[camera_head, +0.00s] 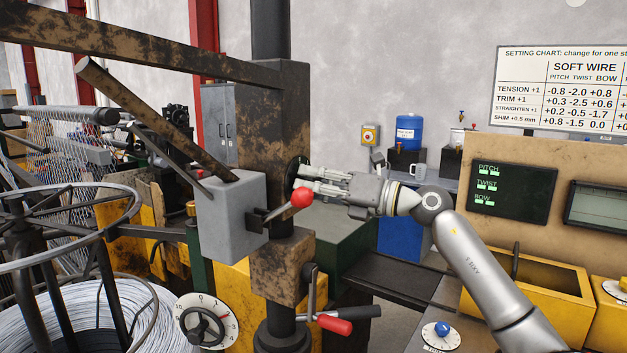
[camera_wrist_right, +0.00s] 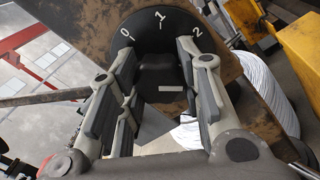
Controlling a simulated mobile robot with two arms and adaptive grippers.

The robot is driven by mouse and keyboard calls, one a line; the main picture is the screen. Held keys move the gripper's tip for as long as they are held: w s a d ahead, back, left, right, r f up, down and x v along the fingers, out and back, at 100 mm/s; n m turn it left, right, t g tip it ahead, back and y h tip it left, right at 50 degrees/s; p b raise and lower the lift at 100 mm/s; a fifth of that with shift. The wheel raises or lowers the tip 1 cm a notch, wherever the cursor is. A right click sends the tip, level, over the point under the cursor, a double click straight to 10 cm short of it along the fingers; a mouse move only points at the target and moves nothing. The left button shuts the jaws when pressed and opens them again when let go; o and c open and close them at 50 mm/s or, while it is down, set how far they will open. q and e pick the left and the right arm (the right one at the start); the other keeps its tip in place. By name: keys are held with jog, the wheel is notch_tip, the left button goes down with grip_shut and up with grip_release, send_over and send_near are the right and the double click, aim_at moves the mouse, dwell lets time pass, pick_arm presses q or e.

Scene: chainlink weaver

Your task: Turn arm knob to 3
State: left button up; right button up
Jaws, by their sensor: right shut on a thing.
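The arm knob (camera_head: 294,173) is a dark round dial on the side of the rusty post, seen nearly edge-on in the head view. In the right wrist view its black grip (camera_wrist_right: 160,72) stands before a dark plate with white numerals 0, 1 and 2 along the top; no 3 shows. A short white bar lies on the grip's near face. My right gripper (camera_head: 304,180) reaches in from the right and is shut on the knob, a finger on each side of the grip. My left gripper is not in view.
A red ball-ended lever (camera_head: 302,196) sits just below my right fingers. A grey box (camera_head: 228,218) is on the post's left. A red-handled crank (camera_head: 334,324) and a white numbered dial (camera_head: 207,322) are lower down. A setting chart (camera_head: 560,90) hangs at right.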

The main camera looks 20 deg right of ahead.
dwell(0.5)
jog(key=o, duration=1)
jog(key=shift+o, duration=0.2)
jog(key=v, duration=1.2)
jog(key=shift+f, duration=0.1)
